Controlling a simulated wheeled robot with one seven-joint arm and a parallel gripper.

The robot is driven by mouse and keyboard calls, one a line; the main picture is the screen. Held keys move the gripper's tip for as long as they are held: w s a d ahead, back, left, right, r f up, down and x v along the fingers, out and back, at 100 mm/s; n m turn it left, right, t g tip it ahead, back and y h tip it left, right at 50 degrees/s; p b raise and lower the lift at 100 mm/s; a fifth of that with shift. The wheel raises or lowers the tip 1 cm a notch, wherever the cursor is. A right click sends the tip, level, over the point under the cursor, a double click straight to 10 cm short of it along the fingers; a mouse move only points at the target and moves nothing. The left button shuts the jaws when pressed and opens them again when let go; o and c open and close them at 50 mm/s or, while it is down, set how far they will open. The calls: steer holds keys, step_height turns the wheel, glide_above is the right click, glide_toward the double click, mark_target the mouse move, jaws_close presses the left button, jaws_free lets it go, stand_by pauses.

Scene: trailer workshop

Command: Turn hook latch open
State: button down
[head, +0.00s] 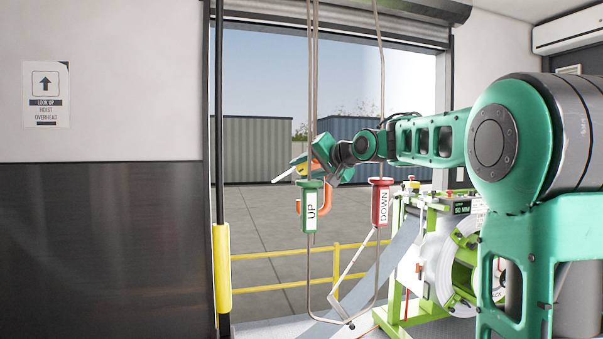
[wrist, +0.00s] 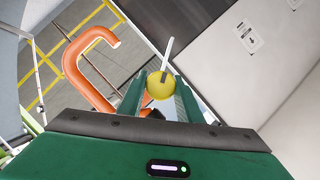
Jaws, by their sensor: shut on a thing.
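My gripper (wrist: 160,98) is shut on a round yellow knob (wrist: 160,84), which sits between its two green fingers in the wrist view. A thin white rod (wrist: 167,52) sticks out beyond the knob. The orange hook (wrist: 75,65) curves just left of the fingers in the wrist view, apart from them. In the head view my gripper (head: 325,164) is near the middle, in the doorway. The lower bend of the orange hook (head: 326,202) shows below it, partly hidden by the UP pendant. I cannot make out clearly how the knob and rod join the hook.
A green UP pendant (head: 310,208) and a red DOWN pendant (head: 381,203) hang on cables in front of my gripper's area. A yellow railing (head: 270,254) crosses the doorway behind. A green-framed reel machine (head: 408,288) stands at right. A dark-and-white wall (head: 105,240) fills the left.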

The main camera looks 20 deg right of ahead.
steer(key=shift+f+m+t+y, duration=0.1)
steer(key=shift+m+t+y, duration=0.35)
steer(key=shift+m, duration=0.75)
steer(key=shift+d, duration=0.1)
steer(key=c, duration=1.3)
jaws_free()
step_height(320, 180, up, 4)
steer(key=shift+w+r, duration=0.1)
steer(key=shift+r, duration=0.15)
steer(key=shift+s+a+r, duration=0.75)
steer(key=shift+a+r, duration=0.35)
steer(key=shift+a, duration=0.75)
steer(key=shift+s+a+r, duration=0.7)
steer(key=shift+a+r, duration=0.35)
steer(key=shift+a, duration=0.75)
steer(key=shift+s+a+r, duration=0.75)
steer(key=shift+a+r, duration=0.35)
steer(key=shift+a, duration=0.75)
